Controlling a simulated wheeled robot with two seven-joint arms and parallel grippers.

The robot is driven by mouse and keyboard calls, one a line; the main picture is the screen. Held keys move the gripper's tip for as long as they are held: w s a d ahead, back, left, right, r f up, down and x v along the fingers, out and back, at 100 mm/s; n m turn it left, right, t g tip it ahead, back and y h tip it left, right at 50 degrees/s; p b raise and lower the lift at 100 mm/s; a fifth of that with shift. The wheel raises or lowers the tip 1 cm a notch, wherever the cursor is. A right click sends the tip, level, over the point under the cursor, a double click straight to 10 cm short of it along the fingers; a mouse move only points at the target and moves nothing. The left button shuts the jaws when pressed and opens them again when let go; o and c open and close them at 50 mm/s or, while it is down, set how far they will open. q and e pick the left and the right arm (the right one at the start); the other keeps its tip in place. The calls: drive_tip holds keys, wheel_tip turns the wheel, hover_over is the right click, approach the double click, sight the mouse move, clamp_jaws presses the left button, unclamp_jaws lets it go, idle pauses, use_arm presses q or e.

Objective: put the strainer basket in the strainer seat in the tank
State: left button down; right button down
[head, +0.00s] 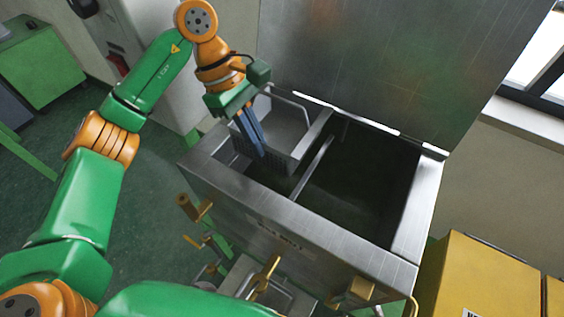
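The strainer basket (289,126) is a grey metal box with a pale rim and a perforated lower wall. It is at the back left compartment of the open steel tank (337,246), its lower part below the tank rim. It looks roughly level. My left gripper (256,146) points down at the basket's left side, with its two blue fingers close together and overlapping the basket's wall. Whether they pinch the wall cannot be made out. The strainer seat is hidden under the basket or in shadow. My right gripper is out of view.
A thin metal divider (312,168) crosses the tank; the right compartment (365,190) is dark and open. The raised lid (400,60) stands behind. Brass valves (265,272) project at the front. A yellow cabinet (485,285) stands at right.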

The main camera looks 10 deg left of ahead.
sight(246, 150)
use_arm(q)
wheel_tip(246, 150, down, 11)
drive_tip(key=b, duration=0.8)
drive_tip(key=shift+s, duration=0.35)
drive_tip(key=c, duration=1.1)
unclamp_jaws()
drive_tip(key=shift+r, duration=0.1)
drive_tip(key=shift+o, duration=0.2)
drive_tip(key=v, duration=0.7)
drive_tip(key=shift+r, duration=0.45)
